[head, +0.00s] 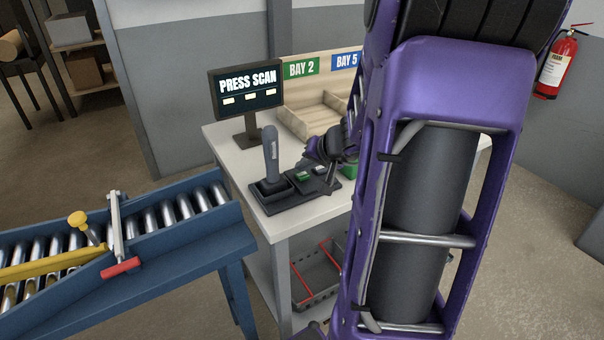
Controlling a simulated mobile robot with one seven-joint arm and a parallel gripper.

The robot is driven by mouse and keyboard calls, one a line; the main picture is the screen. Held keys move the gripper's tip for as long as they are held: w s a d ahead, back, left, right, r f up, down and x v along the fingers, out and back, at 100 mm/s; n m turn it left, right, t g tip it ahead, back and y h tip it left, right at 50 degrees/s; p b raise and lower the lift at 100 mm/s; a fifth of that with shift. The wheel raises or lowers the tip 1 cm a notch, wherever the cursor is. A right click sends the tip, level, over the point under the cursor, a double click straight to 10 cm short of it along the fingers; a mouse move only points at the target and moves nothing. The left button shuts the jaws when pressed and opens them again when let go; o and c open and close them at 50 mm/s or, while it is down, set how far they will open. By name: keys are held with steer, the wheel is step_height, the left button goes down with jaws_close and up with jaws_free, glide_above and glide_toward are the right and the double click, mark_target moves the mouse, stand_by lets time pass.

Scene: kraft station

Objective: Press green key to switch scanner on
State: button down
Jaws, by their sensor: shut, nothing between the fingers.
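The green key (303,176) sits on a dark control base (290,192) on the white table. A pale key (319,169) is beside it to the right. The grey handheld scanner (270,150) stands upright in its cradle at the left end of the base. My gripper (330,190) is shut and empty, pointing down at the right end of the base, right of the green key. I cannot tell whether its tips touch the base. The screen (247,88) behind reads "PRESS SCAN".
Wooden bay trays (308,119) marked BAY 2 and BAY 5 stand at the back of the table (300,222). A green object (349,172) is partly hidden by my arm. A blue roller conveyor (200,243) is at left. A grey crate (316,275) is below the table.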

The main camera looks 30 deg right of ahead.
mark_target(304, 176)
steer(key=shift+f, duration=0.6)
stand_by(0.7)
steer(key=shift+r, duration=0.2)
steer(key=shift+r+p, duration=0.5)
steer(key=shift+r, duration=0.3)
steer(key=shift+r+p, duration=1.6)
steer(key=shift+r, duration=0.9)
